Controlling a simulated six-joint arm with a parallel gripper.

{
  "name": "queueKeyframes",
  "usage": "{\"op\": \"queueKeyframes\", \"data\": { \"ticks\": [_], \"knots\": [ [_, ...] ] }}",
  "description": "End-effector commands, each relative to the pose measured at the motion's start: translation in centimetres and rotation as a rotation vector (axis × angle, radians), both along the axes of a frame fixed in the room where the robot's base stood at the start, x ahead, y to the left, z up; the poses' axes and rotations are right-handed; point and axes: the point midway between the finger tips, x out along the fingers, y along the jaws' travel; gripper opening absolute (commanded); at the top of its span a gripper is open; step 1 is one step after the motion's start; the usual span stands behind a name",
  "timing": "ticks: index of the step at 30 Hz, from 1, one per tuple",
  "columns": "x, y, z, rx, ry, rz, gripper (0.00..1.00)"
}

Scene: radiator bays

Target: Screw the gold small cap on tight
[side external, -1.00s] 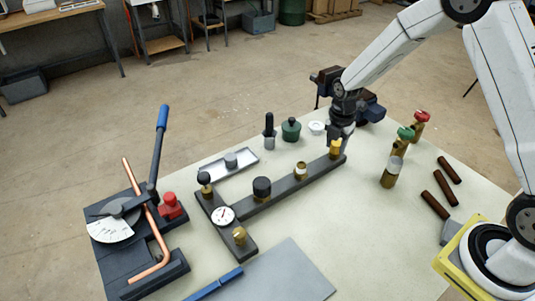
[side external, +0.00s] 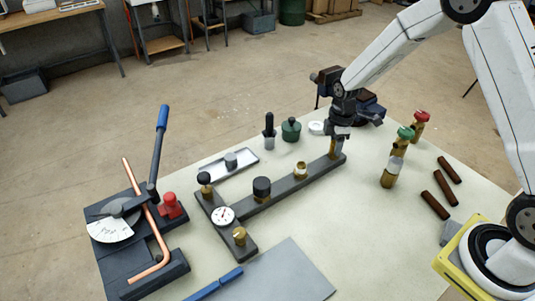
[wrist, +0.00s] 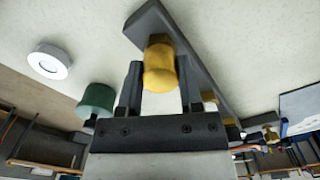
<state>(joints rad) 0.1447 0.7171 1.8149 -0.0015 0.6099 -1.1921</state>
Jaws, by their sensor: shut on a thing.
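The gold small cap (wrist: 160,66) sits between my gripper's two fingers in the wrist view, at the end of the dark manifold bar (side external: 282,189). My gripper (side external: 337,139) points down over the far right end of that bar and is shut on the cap. In the side view the fingers hide most of the cap, and only a narrow gold-brown part shows below them. I cannot tell from the views how tightly the cap sits.
Along the bar stand a brass fitting with a pale top (side external: 300,170), a black knob (side external: 262,187) and a gauge (side external: 223,215). A green pot (side external: 291,129) and a white ring (side external: 316,127) stand behind; brass valves (side external: 391,172) stand to the right.

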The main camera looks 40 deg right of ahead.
Motion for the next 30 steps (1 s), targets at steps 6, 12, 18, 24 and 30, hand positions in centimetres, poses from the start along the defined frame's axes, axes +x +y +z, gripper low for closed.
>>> {"op": "queueKeyframes", "data": {
  "ticks": [6, 12, 18, 24, 30],
  "knots": [
    [0.00, -0.01, -0.02, 0.000, 0.000, -0.167, 0.00],
    [-0.01, -0.01, -0.03, 0.000, 0.001, -0.322, 0.00],
    [-0.01, 0.00, -0.04, 0.000, 0.000, -0.477, 0.00],
    [-0.01, 0.00, -0.05, 0.000, 0.000, -0.631, 0.00],
    [-0.01, 0.00, -0.06, 0.000, 0.000, -0.786, 0.00]
  ]
}}
